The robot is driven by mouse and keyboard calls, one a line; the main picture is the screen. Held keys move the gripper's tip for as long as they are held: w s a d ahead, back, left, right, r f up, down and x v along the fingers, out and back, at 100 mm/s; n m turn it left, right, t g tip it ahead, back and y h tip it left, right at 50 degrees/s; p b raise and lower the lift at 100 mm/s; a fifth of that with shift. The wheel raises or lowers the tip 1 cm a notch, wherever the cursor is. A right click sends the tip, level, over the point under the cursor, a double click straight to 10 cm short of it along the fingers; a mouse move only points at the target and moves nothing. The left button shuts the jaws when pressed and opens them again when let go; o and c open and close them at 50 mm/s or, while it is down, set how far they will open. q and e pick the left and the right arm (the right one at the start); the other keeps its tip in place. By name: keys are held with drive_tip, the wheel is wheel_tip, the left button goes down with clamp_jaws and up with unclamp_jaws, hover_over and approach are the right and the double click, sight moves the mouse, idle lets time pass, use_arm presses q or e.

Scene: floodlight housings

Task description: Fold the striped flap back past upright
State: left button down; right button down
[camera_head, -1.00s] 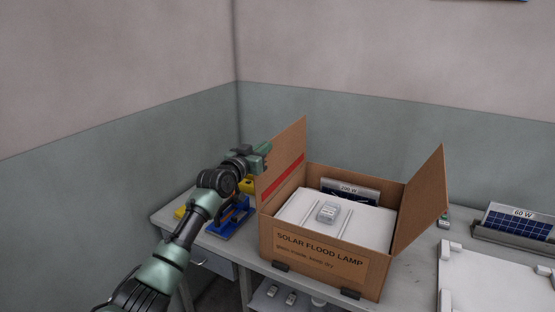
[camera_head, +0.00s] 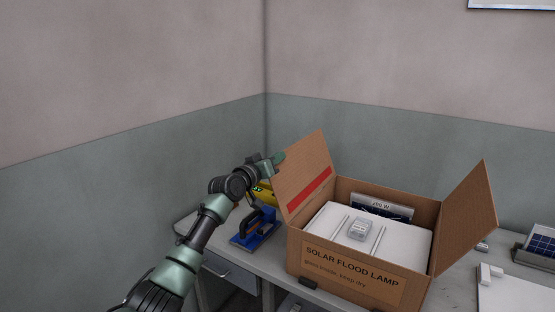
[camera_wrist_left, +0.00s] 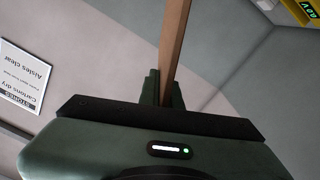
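The striped flap (camera_head: 303,180), brown cardboard with a red stripe, is on the left side of the open carton (camera_head: 318,246) labelled "SOLAR FLOOD LAMP". It leans outward to the left, past upright. My left gripper (camera_head: 278,160) is at the flap's upper left edge. In the left wrist view the flap (camera_wrist_left: 174,45) shows edge-on as a brown strip running between the two green fingers of my left gripper (camera_wrist_left: 165,90), which look closed on it. My right gripper is not in view.
The carton holds a white housing (camera_head: 335,222) with a small grey device (camera_head: 361,230) on it and a panel card (camera_head: 382,205) behind. The right flap (camera_head: 468,217) stands open. A blue tool (camera_head: 254,232) and a yellow item (camera_head: 262,192) are left of the carton.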

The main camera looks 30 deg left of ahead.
use_arm(q)
drive_tip(key=shift+f, duration=0.1)
drive_tip(key=c, duration=1.6)
unclamp_jaws()
drive_tip(key=shift+s, duration=0.1)
drive_tip(key=s, duration=0.6)
drive_tip(key=shift+s+a+b, duration=0.1)
drive_tip(key=shift+s+b, duration=0.1)
drive_tip(key=shift+b, duration=0.2)
drive_tip(key=shift+s, duration=0.6)
